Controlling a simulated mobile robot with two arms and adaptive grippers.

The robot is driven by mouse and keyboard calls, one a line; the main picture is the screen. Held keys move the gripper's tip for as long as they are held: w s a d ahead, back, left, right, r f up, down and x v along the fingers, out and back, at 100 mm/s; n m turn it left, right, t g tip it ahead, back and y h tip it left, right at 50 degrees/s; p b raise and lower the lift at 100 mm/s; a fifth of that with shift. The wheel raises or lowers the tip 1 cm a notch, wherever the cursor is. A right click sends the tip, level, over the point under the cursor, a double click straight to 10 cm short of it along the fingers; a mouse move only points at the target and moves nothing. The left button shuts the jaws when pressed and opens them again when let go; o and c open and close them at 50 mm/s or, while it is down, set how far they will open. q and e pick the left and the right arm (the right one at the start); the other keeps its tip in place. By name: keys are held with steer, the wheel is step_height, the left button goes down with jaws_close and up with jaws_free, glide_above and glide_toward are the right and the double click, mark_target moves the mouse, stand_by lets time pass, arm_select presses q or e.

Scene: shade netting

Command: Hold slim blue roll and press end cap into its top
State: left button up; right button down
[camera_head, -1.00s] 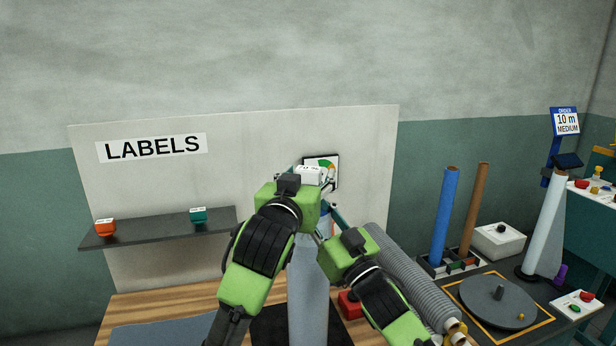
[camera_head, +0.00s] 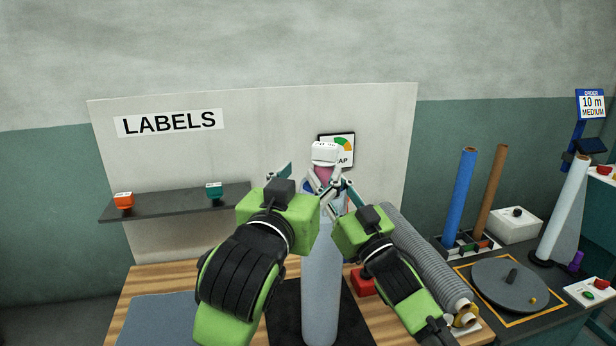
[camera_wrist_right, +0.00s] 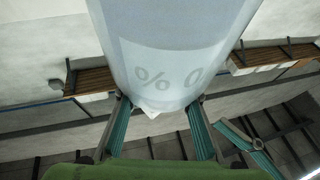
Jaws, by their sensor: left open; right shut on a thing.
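A pale blue-grey roll (camera_head: 321,285) stands upright on a dark mat between my arms. Its upper part is partly hidden by my grippers. A white-topped piece with a pink part below it (camera_head: 325,154), seemingly the end cap, shows above the roll's top. I cannot tell how deep it sits. My left gripper (camera_head: 306,179) is open beside the roll's top, below the white piece. My right gripper (camera_head: 341,194) is shut on the roll near its top. In the right wrist view the printed pale roll (camera_wrist_right: 180,60) lies between its fingers (camera_wrist_right: 160,118).
A bright blue roll (camera_head: 455,205) and a brown tube (camera_head: 489,195) stand in a rack at right, beside a grey turntable (camera_head: 510,284). A ribbed grey hose (camera_head: 425,262) and red block (camera_head: 362,281) lie right of the roll. A shelf (camera_head: 170,206) carries orange and teal pieces.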

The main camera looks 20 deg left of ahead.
steer(key=c, duration=1.5)
jaws_free()
steer(key=shift+o, duration=0.2)
steer(key=shift+d+f, duration=0.1)
